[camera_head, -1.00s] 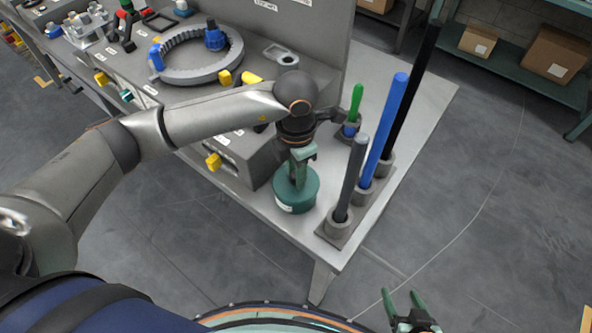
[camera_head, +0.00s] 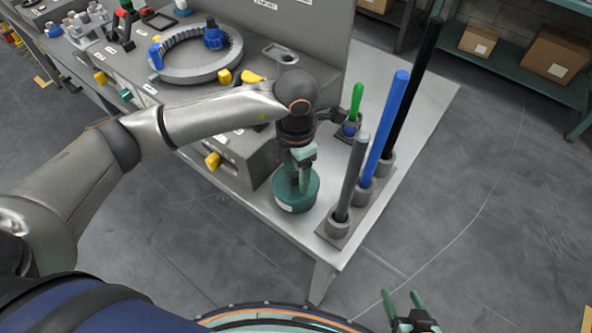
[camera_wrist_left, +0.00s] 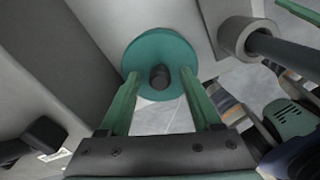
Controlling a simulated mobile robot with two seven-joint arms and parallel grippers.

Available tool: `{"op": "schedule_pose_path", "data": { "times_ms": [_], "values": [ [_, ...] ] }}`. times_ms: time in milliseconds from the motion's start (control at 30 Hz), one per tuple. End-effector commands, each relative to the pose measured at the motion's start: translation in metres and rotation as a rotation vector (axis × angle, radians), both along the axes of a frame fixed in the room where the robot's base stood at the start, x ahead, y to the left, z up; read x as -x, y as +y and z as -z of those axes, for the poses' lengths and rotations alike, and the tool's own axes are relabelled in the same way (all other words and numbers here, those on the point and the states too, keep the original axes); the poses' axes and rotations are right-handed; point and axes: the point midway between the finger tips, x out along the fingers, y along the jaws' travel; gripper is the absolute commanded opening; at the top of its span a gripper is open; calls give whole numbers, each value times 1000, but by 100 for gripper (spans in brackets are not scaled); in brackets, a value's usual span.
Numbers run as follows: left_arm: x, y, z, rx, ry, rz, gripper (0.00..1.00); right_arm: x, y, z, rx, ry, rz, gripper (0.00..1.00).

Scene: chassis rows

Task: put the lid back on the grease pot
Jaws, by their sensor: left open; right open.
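The grease pot (camera_head: 296,205) is a squat green cylinder with a pale label, upright near the front corner of the grey table. Its teal lid (camera_wrist_left: 146,48), a round disc with a dark knob (camera_wrist_left: 159,77), appears to lie on top of the pot. I cannot tell how well it is seated. My left gripper (camera_head: 302,184) points down over the lid. In the left wrist view its fingers (camera_wrist_left: 158,76) are apart, one on each side of the knob, with visible gaps. My right gripper (camera_head: 402,296) is open and empty, low in front of the table.
Upright grey (camera_head: 352,178), blue (camera_head: 388,130) and black (camera_head: 412,90) rods stand in holders just right of the pot. The grey fixture (camera_head: 225,150) is close on the left. A strip of bare table (camera_head: 430,105) lies beyond the rods.

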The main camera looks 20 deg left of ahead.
Motion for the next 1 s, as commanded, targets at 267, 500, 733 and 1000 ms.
{"op": "schedule_pose_path", "data": {
  "times_ms": [267, 500, 733, 1000],
  "values": [
    [-2, 0, -42, 3, -7, 1, 65, 0, 0, 4, 0, 0, 0, 72],
    [-1, 0, -93, 2, -6, 0, 65, 0, 0, 7, 0, 0, 0, 72],
    [0, 0, -120, 0, -1, 0, 65, 0, 0, 8, 0, 0, 0, 72],
    [0, 0, -125, 1, -1, 0, 65, 0, 0, 8, 0, 0, 0, 72]
  ]
}}
